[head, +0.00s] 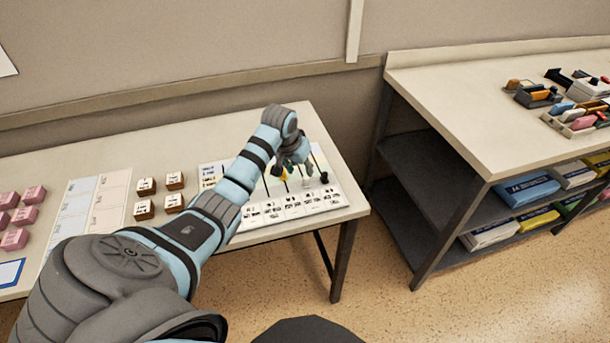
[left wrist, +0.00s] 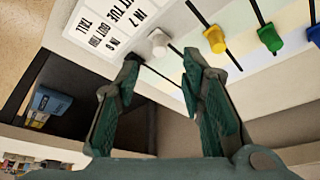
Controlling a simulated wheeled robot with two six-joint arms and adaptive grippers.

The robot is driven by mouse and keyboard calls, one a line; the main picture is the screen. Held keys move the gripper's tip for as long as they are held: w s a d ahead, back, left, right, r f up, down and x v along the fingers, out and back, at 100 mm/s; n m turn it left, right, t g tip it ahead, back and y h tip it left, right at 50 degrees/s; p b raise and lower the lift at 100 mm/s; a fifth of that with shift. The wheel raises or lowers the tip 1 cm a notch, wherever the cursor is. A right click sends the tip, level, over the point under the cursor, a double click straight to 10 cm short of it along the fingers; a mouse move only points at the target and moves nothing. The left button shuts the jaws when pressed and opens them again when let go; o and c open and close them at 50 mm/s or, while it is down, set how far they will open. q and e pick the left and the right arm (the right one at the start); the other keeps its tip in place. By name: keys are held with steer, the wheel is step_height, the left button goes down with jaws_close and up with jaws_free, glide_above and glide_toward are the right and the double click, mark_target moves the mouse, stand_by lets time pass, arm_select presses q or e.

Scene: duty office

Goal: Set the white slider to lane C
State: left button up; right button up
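The slider board (head: 345,203) lies at the right end of the white table, with several coloured knobs on dark slots and a row of printed cards. The white slider (left wrist: 158,41) shows in the left wrist view, near the printed cards. Yellow (left wrist: 215,39), green (left wrist: 270,38) and blue (left wrist: 314,36) knobs sit to its right. My left gripper (left wrist: 160,65) is open and empty, its fingertips on either side below the white knob in the picture. In the head view my left gripper (head: 292,158) is over the board and hides part of it. Lane letters are not readable. My right gripper is not in view.
Wooden stamp blocks (head: 160,195), a card sheet (head: 97,200) and pink blocks (head: 22,215) lie left of the board. A second table (head: 450,100) with assorted items and stocked shelves stands at right, beyond a gap. A wall is behind.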

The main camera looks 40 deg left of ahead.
mark_target(306, 178)
arm_select(q)
steer(key=b+x, duration=0.2)
steer(key=x, duration=0.5)
steer(key=shift+w+f, duration=0.2)
steer(key=shift+f, duration=0.1)
steer(key=shift+r, duration=0.1)
steer(key=shift+c, duration=0.5)
jaws_close()
